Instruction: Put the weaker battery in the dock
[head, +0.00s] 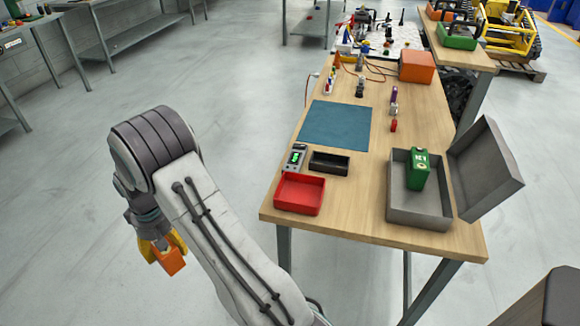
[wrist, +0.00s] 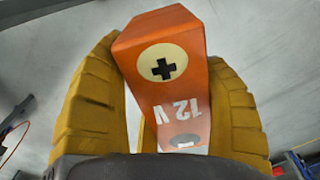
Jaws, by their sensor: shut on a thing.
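My gripper (head: 163,249) hangs over the floor to the left of the table, away from it. Its yellow fingers are shut on an orange battery (head: 172,262). In the wrist view the battery (wrist: 185,80) shows a plus mark and "12 V", and sits tilted between the fingers. A green battery (head: 418,170) stands upright in the grey open box (head: 420,217) at the table's right front. A small meter with a green display (head: 296,158) lies at the left edge. A shallow black tray (head: 329,164) is beside it; I cannot tell whether this is the dock.
A red tray (head: 300,194) sits at the table's front left corner. A blue mat (head: 335,125) lies behind the black tray. The grey lid (head: 484,170) stands open on the right. An orange box (head: 416,67) and small items are farther back. The table's front middle is clear.

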